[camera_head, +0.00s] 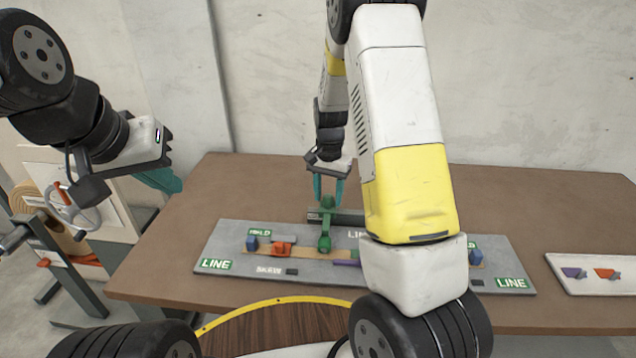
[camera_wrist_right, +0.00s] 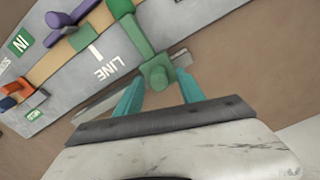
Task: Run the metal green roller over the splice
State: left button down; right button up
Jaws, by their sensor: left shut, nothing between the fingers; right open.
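The green roller (camera_head: 324,241) lies on the grey splice board (camera_head: 225,252). Its handle points to the back and ends in a round green knob (camera_wrist_right: 157,76). My right gripper (camera_head: 328,190) is open, with its teal fingers on either side of the knob in the wrist view; I cannot tell whether they touch it. The tan strip (camera_head: 308,255) runs across the board, partly hidden by my right arm; the splice itself is not clear. My left gripper (camera_head: 168,181) is shut and empty, raised off the table's left side.
An orange clamp (camera_head: 282,248), a blue block (camera_head: 251,243) and a purple piece (camera_head: 347,263) sit along the strip. A white tray (camera_head: 598,282) with purple and orange pieces lies at right. A reel stand (camera_head: 60,255) stands left of the brown table (camera_head: 225,190).

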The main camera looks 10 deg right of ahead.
jog(key=shift+f, duration=0.25)
jog(key=shift+c, duration=0.3)
grip_shut()
dwell(1.0)
